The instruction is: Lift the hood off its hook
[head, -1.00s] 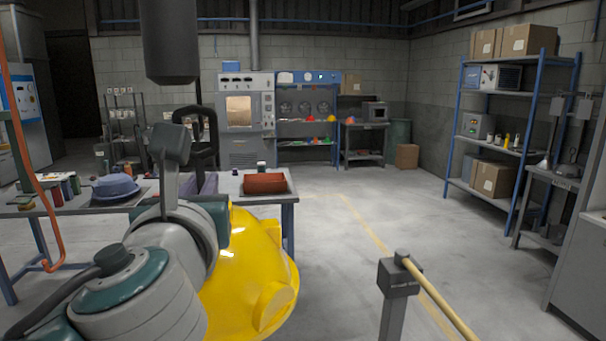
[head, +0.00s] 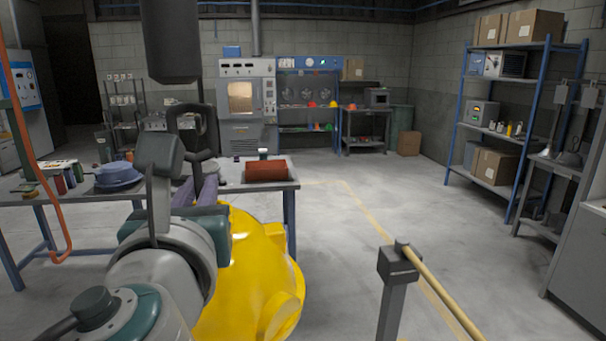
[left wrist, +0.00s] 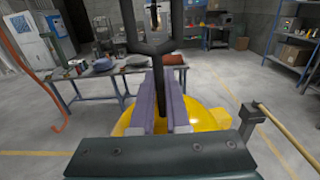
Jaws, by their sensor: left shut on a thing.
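The hood is a large glossy yellow bell shape (head: 250,280) at the lower middle of the head view, partly hidden behind my left arm. It also shows in the left wrist view (left wrist: 210,119). A dark stem with a loop (head: 211,130) rises above it; the stem passes between the purple fingers in the left wrist view. My left gripper (head: 197,188) is shut on this stem, with its fingers (left wrist: 162,102) on both sides. A thick dark cylinder (head: 172,40) hangs above the loop. I cannot make out the hook or whether the loop touches it. My right gripper is not in view.
A grey post (head: 392,300) with a wooden bar stands to the right of the hood. An orange hose (head: 22,140) hangs at left. Open floor lies beyond the post.

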